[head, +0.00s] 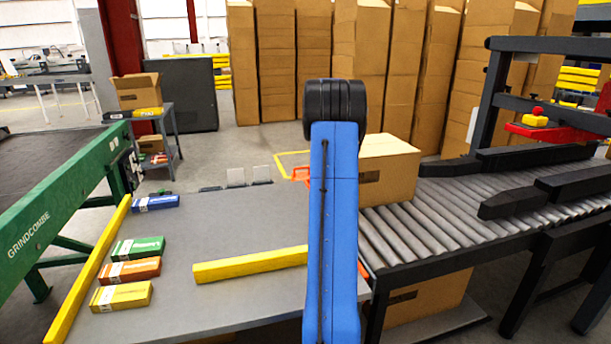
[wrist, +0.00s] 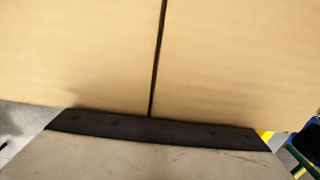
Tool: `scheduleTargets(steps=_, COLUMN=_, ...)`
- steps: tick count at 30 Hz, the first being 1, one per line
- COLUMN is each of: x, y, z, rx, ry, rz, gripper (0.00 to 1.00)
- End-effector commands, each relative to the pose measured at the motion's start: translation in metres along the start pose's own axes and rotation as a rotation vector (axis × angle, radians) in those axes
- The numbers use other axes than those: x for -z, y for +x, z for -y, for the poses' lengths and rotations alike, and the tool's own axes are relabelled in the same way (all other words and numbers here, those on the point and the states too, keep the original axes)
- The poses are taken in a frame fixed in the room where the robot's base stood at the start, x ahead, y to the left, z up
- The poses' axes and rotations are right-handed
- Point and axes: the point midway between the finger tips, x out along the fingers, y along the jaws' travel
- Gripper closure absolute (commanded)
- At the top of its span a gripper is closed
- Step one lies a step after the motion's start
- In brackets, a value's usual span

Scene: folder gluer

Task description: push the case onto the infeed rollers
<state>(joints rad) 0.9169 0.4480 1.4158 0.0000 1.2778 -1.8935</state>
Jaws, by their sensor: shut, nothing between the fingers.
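The case (head: 392,172), a closed brown carton, stands upright at the left end of the infeed rollers (head: 455,222). My arm hides its left side in the head view, so I cannot tell how much of it rests on the rollers. In the wrist view, a cardboard face with a dark seam (wrist: 75,55) fills the upper part. My gripper (wrist: 150,128) is shut and empty, its dark tip at the lower edge of that cardboard. Contact cannot be judged for certain. In the head view my arm hides the gripper.
A grey table (head: 225,225) left of the rollers holds a yellow bar (head: 250,264) and several small coloured cartons (head: 137,248). Black guides (head: 545,197) flank the rollers at the right. A green-framed conveyor (head: 60,215) stands at far left. Tall cardboard stacks line the back.

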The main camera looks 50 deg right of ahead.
Motion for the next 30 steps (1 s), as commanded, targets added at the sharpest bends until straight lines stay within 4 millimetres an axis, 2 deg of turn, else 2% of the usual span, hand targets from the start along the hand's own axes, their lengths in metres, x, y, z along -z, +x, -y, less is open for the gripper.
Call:
scheduleTargets(steps=1, x=-0.016, y=0.000, z=0.000, rx=-0.001, ry=0.005, rz=0.000, gripper=1.00)
scheduleTargets(steps=6, x=-0.063, y=0.000, z=0.000, rx=0.000, ry=0.004, rz=0.000, gripper=1.00)
scheduleTargets(steps=9, x=-0.084, y=0.001, z=0.000, rx=0.000, ry=0.003, rz=0.000, gripper=1.00)
scheduleTargets(steps=12, x=-0.096, y=0.000, z=0.000, rx=0.000, ry=0.002, rz=0.000, gripper=1.00)
scheduleTargets(steps=16, x=-0.102, y=0.000, z=0.000, rx=0.000, ry=0.000, rz=0.000, gripper=1.00)
scheduleTargets(steps=25, x=-0.101, y=0.000, z=0.000, rx=0.000, ry=0.000, rz=0.000, gripper=1.00)
scheduleTargets(steps=30, x=-0.089, y=0.000, z=-0.003, rx=0.000, ry=-0.002, rz=0.000, gripper=1.00)
